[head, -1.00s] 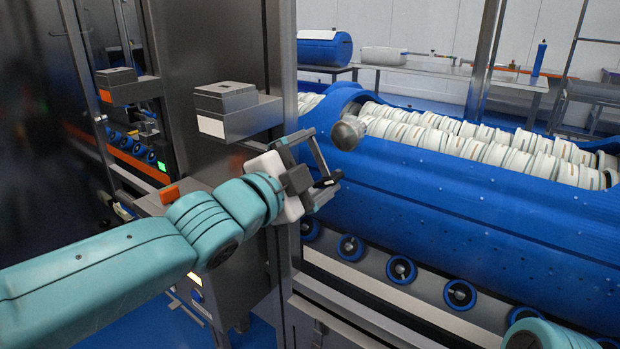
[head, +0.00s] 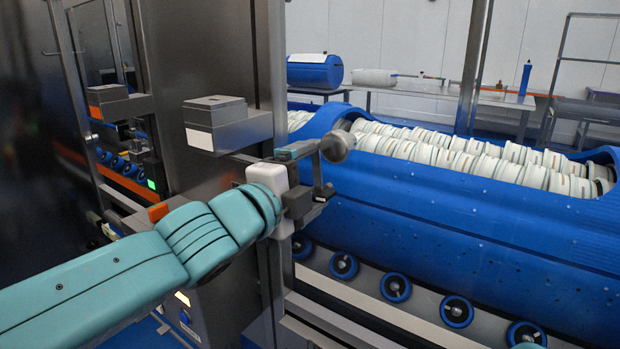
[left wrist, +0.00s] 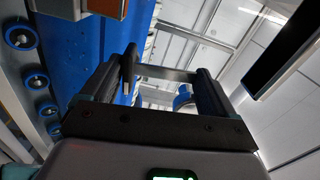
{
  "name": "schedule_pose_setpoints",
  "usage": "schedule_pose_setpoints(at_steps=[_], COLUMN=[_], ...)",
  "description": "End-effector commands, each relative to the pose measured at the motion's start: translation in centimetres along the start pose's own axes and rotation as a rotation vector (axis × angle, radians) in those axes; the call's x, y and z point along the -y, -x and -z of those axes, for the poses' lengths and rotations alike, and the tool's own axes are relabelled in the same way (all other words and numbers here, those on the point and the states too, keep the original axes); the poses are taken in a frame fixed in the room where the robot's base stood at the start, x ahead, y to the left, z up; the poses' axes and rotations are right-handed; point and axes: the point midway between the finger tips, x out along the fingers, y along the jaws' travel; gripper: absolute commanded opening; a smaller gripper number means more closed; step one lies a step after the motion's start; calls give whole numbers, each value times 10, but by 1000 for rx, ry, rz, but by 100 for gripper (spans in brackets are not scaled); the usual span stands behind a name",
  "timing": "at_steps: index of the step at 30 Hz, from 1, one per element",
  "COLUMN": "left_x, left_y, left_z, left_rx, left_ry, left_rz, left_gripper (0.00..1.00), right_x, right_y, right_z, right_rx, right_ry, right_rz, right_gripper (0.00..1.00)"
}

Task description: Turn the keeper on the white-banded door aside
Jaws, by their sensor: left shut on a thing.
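The white-banded door's grey block (head: 230,128), with a white band on its front, stands out from the steel cabinet. To its right is a round metal knob (head: 337,146), which I take to be the end of the keeper. My left gripper (head: 312,170) is just below and left of the knob, its fingers shut on the keeper. In the left wrist view a flat grey bar (left wrist: 165,74) spans between the two dark fingers of the gripper (left wrist: 165,84). The keeper's pivot is hidden. My right gripper is out of view.
A second block (head: 112,103) with an orange band is further left. A large blue tub (head: 450,220) full of white discs fills the right, above blue rollers (head: 397,287). A bench (head: 440,95) with a blue drum (head: 315,72) stands behind.

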Motion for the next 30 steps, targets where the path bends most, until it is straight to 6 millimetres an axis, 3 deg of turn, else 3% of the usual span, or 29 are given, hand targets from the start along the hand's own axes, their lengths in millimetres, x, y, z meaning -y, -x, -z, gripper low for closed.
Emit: schedule_pose_setpoints(at_steps=[7, 8, 15, 19, 23, 30], left_x=[0, 0, 0, 0, 2, 4], left_y=[0, 0, 0, 11, 38, 103], left_z=[0, 0, 0, 0, -1, -1], left_rx=[1, 1, 0, 0, 2, 3], left_ry=[1, 1, 2, 2, 2, 2], left_rz=[-1, -1, 0, 0, 3, 1], left_gripper=[34, 98, 100, 100, 100, 100], right_x=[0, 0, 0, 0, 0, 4], right_y=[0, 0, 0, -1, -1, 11], right_z=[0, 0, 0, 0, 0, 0], right_rx=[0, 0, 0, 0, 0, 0], right_ry=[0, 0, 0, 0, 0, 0], right_rz=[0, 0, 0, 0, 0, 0], right_gripper=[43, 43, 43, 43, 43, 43])
